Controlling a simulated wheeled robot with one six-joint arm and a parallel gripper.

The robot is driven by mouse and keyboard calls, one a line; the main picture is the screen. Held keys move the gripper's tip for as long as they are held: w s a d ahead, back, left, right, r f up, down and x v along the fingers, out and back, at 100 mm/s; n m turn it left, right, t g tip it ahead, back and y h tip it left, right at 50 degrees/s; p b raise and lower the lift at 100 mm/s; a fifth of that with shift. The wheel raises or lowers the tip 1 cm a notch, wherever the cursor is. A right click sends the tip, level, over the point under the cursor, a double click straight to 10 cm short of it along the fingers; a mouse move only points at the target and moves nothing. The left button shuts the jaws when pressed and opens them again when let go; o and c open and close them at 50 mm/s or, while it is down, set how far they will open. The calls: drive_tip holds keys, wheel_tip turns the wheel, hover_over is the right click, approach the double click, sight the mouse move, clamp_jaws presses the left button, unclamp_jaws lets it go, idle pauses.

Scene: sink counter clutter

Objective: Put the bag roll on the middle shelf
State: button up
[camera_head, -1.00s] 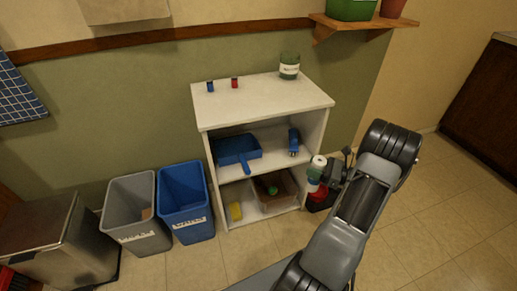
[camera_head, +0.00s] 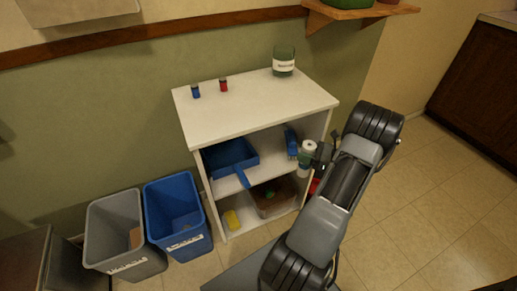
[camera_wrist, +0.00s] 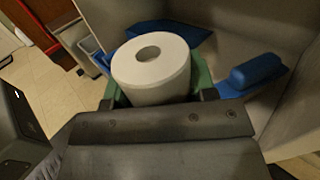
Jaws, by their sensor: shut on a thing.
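My gripper (camera_head: 317,155) is shut on the bag roll (camera_head: 308,146), a white upright roll. In the wrist view the roll (camera_wrist: 152,76) shows its open core from above, with green pieces at both sides. The roll is at the right front edge of the white shelf unit (camera_head: 255,103), near middle-shelf height. I cannot tell whether it is past the front edge. The middle shelf (camera_head: 266,171) holds a blue dustpan (camera_head: 230,157) at left and a blue brush (camera_head: 291,142) at right, with bare board between them. The brush (camera_wrist: 257,70) lies right of the roll in the wrist view.
The lower shelf holds a yellow sponge (camera_head: 232,219) and a brownish bin (camera_head: 275,197). Two small containers and a green jar (camera_head: 283,62) stand on top. A grey bin (camera_head: 125,235) and a blue bin (camera_head: 177,215) stand left. A red object is partly hidden behind my arm.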

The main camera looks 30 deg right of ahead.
drive_tip(key=f+b+x, duration=0.3)
drive_tip(key=b+x, duration=0.1)
drive_tip(key=x, duration=1)
drive_tip(key=shift+w+a+f, duration=0.25)
drive_tip(key=shift+w, duration=0.05)
drive_tip(key=shift+f, duration=0.15)
drive_tip(key=o, duration=1)
